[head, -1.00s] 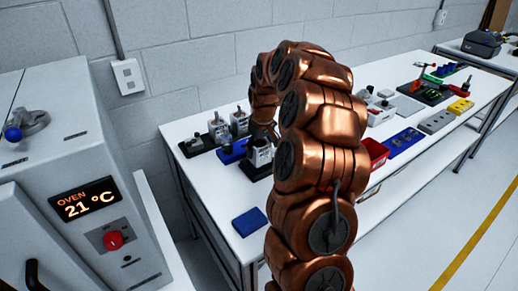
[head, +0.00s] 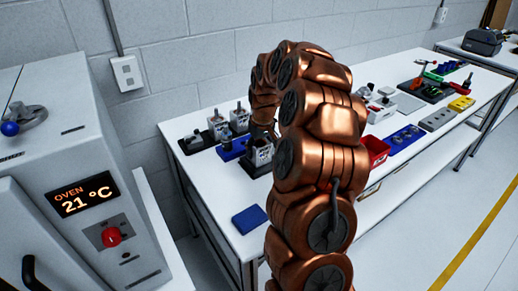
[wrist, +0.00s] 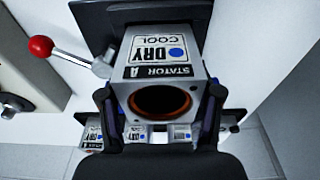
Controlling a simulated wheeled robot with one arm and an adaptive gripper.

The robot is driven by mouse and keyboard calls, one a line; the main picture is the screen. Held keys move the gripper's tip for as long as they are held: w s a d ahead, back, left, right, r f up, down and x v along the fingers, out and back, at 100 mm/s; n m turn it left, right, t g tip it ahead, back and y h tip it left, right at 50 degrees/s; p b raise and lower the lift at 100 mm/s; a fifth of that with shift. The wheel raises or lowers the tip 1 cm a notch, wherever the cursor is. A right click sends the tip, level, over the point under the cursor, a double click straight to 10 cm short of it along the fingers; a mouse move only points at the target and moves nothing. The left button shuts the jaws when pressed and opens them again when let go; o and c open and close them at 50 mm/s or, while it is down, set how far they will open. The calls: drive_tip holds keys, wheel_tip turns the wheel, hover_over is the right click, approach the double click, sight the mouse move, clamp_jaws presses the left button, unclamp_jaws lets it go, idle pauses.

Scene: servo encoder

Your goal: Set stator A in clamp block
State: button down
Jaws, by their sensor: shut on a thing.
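Stator A (wrist: 160,72) is a grey housing with a round copper-lined bore, a "DRY COOL" sticker and a "STATOR A" label. My gripper (wrist: 160,94) is shut on it, one dark finger on each side. In the head view stator A (head: 262,154) shows under my bent arm, over a dark base (head: 256,168). In the wrist view a dark block (wrist: 88,22) lies behind the stator, and a lever with a red knob (wrist: 41,46) sticks out to the left. This looks like the clamp block; I cannot tell whether the stator is fully seated.
Similar grey parts (head: 217,125) stand near a blue tray (head: 232,148) at the back left. A blue pad (head: 249,219) lies at the front, with free table around it. A red bin (head: 375,152) is right of my arm. The oven (head: 85,225) stands left.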

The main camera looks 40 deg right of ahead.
drive_tip(key=shift+f, duration=0.1)
drive_tip(key=shift+f+b, duration=0.35)
drive_tip(key=shift+f, duration=0.25)
unclamp_jaws()
idle(0.6)
drive_tip(key=shift+r, duration=0.1)
idle(0.4)
drive_tip(key=shift+r, duration=3)
